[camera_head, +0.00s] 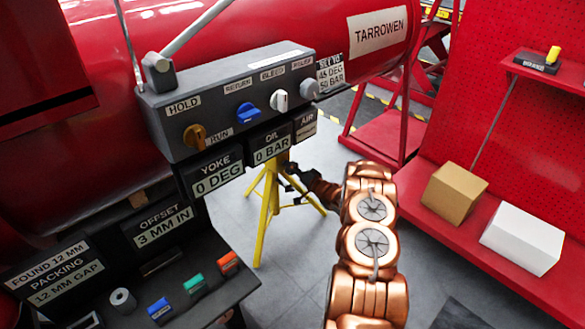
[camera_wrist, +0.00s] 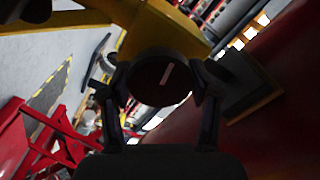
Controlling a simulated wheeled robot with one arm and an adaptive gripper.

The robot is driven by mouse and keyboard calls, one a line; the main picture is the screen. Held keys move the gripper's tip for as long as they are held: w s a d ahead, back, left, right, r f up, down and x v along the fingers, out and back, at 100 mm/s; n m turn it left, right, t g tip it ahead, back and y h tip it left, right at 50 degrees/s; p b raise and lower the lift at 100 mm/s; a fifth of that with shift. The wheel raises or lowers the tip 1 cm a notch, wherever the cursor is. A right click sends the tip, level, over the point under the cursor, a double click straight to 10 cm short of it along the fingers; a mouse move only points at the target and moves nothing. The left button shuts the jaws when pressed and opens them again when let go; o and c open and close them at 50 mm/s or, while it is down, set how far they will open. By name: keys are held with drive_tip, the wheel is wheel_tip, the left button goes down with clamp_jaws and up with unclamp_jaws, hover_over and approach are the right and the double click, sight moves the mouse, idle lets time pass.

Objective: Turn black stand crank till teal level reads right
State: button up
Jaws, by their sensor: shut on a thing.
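My gripper (camera_wrist: 158,92) has its two fingers on either side of a dark round crank knob (camera_wrist: 165,76) with a short pale line on its face, and is shut on it. The knob sits in front of a yellow part of the stand (camera_wrist: 172,33). In the head view the yellow stand (camera_head: 266,190) stands on the floor below the grey panel. My gripper (camera_head: 290,178) reaches to the stand's upper right side, small and dark there; the crank is hard to make out. I cannot make out a teal level or its reading in either view.
The grey valve panel (camera_head: 230,95) overhangs the stand, with displays reading YOKE 0 DEG and OIL 0 BAR. A dark bench (camera_head: 165,275) at lower left carries blue, teal and red blocks. A red shelf (camera_head: 500,235) with two boxes is right of my arm. Grey floor is open between.

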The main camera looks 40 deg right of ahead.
drive_tip(key=shift+d+m, duration=0.1)
drive_tip(key=shift+m, duration=1)
drive_tip(key=o, duration=1.2)
drive_tip(key=shift+c, duration=0.2)
drive_tip(key=shift+s, duration=0.1)
drive_tip(key=s+d, duration=0.1)
drive_tip(key=s, duration=1)
drive_tip(key=shift+s+d, duration=0.3)
drive_tip(key=shift+s, duration=0.05)
